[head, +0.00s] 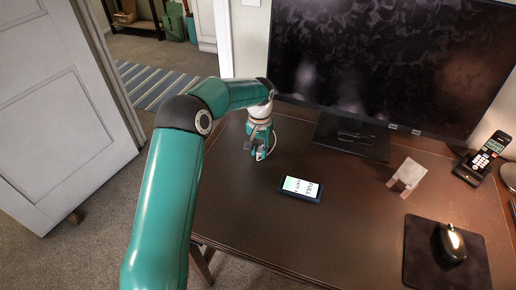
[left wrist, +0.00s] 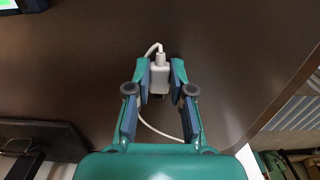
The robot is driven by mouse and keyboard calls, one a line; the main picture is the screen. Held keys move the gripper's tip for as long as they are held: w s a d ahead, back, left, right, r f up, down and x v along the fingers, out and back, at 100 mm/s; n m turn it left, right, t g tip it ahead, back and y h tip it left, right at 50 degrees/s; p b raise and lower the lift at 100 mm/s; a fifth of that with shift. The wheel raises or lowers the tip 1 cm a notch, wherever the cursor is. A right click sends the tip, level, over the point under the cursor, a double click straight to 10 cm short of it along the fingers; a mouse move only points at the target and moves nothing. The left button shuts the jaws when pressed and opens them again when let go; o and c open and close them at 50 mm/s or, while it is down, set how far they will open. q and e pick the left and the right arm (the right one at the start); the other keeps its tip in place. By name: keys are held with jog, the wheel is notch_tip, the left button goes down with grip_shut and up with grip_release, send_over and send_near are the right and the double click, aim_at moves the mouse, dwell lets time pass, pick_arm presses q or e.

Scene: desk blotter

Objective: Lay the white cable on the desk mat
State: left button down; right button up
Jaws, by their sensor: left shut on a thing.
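My left gripper (head: 259,152) is low over the desk's far left part, left of the monitor base. In the left wrist view its fingers (left wrist: 161,76) are shut on the white cable (left wrist: 155,48) at its white plug block (left wrist: 159,77). The cable loops up from the block and reappears below, between the fingers. In the head view only a thin bit of the cable (head: 273,144) shows beside the fingers. The dark desk mat (head: 417,262) lies at the desk's front right, well away from the gripper. My right gripper is not in view.
A phone (head: 301,188) with a lit screen lies mid-desk. A small card holder (head: 407,175), a cordless phone (head: 484,158) and a monitor (head: 390,62) stand farther back. The desk between phone and mat is clear.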

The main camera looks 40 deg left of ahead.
aim_at(260, 152)
pick_arm(q)
jog(key=c, duration=1)
grip_release()
notch_tip(260, 152, up, 12)
jog(key=shift+r+p, duration=0.1)
jog(key=shift+p, duration=0.25)
